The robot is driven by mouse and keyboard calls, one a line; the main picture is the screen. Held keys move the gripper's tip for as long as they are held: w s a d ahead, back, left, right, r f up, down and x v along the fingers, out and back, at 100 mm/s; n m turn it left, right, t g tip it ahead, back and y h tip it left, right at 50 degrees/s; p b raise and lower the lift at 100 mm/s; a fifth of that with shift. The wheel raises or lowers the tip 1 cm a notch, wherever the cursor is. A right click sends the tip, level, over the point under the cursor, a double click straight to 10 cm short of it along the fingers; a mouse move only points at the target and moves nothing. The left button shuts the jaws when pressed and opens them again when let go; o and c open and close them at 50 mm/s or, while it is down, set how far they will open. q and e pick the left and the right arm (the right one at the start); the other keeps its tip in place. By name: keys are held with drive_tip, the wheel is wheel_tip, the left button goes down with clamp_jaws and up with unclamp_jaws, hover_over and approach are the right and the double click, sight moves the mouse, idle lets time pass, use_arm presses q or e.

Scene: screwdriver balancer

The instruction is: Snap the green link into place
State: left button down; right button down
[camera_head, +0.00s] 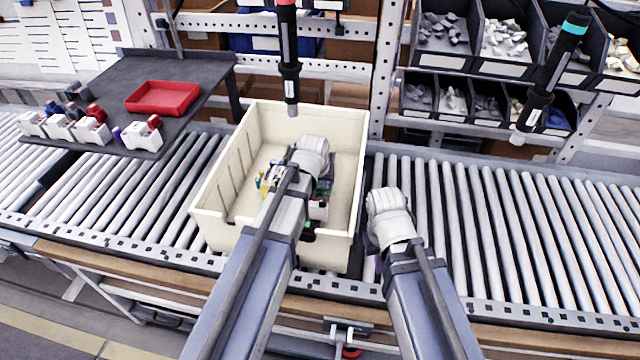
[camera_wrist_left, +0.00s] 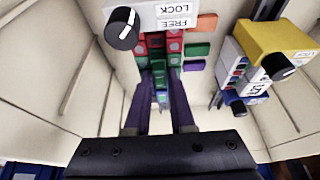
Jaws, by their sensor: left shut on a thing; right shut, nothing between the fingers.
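My left gripper (camera_wrist_left: 160,84) reaches into the cream bin (camera_head: 210,225). In the left wrist view its two purple fingers are closed around a narrow green link (camera_wrist_left: 157,72). The link sits just below a white block (camera_wrist_left: 186,14) marked FREE and LOCK, with a black knob (camera_wrist_left: 122,28). Red and green pieces lie around the fingertips, and I cannot tell whether the link is seated. In the head view my wrist hides the fingers. My right gripper (camera_head: 376,245) is outside the bin at its right, shut and empty, mostly hidden behind its own wrist.
A second block with a yellow top (camera_wrist_left: 272,42) and another knob stands at the right in the bin. The bin rests on a roller conveyor (camera_head: 480,220), clear to the right. A red tray (camera_head: 162,97) and several small blocks are on the dark table at left. Two screwdrivers hang above.

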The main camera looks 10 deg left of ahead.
use_arm(q)
drive_tip(key=c, duration=0.7)
unclamp_jaws()
use_arm(e)
drive_tip(key=shift+r, duration=0.1)
use_arm(q)
drive_tip(key=p+v, duration=0.7)
drive_tip(key=shift+s+r, duration=0.15)
drive_tip(key=shift+r, duration=0.25)
use_arm(e)
wheel_tip(320, 180, up, 7)
